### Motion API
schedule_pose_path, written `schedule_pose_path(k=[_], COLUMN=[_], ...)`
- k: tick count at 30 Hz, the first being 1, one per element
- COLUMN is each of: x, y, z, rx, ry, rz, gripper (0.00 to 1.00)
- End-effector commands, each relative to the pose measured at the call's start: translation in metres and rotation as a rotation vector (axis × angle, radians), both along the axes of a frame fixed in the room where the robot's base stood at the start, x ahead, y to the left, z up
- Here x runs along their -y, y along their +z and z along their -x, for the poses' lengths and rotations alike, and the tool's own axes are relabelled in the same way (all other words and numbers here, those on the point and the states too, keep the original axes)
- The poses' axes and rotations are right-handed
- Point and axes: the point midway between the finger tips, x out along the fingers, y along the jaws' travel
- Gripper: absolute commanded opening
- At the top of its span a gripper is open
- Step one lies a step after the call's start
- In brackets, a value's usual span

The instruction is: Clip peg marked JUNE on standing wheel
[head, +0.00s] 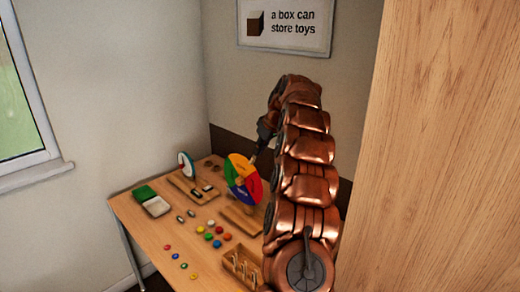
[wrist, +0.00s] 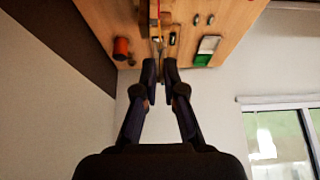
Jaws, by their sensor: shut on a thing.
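The standing wheel (head: 243,180), with coloured wedges of blue, yellow, red, green and orange, stands upright on the table. My gripper (wrist: 160,66) is beside the wheel's upper right edge in the head view, partly hidden by the wheel and my arm. In the wrist view its fingers are closed together on a small, thin peg, mostly hidden between the tips. No JUNE marking can be read on it. The wheel is nearly edge-on beyond the fingertips there, and I cannot tell whether the peg touches it.
A wooden tray (head: 232,266) with several pegs stands at the table's front. A smaller white dial (head: 186,165), a green-and-white box (head: 152,201) and several coloured counters are on the left and middle. An orange-brown cylinder (wrist: 121,48) shows in the wrist view. A wood panel (head: 450,150) fills the right.

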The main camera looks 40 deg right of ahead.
Motion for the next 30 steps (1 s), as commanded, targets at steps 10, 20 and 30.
schedule_pose_path(k=[10,20,30], x=[0.0,-0.001,-0.001], y=[0.0,-0.007,-0.014], z=[0.0,-0.003,-0.007], rx=[0.0,0.0,0.0], ry=[0.0,0.0,0.0], rz=[0.0,0.0,0.0], gripper=[0.0,0.0,0.0])
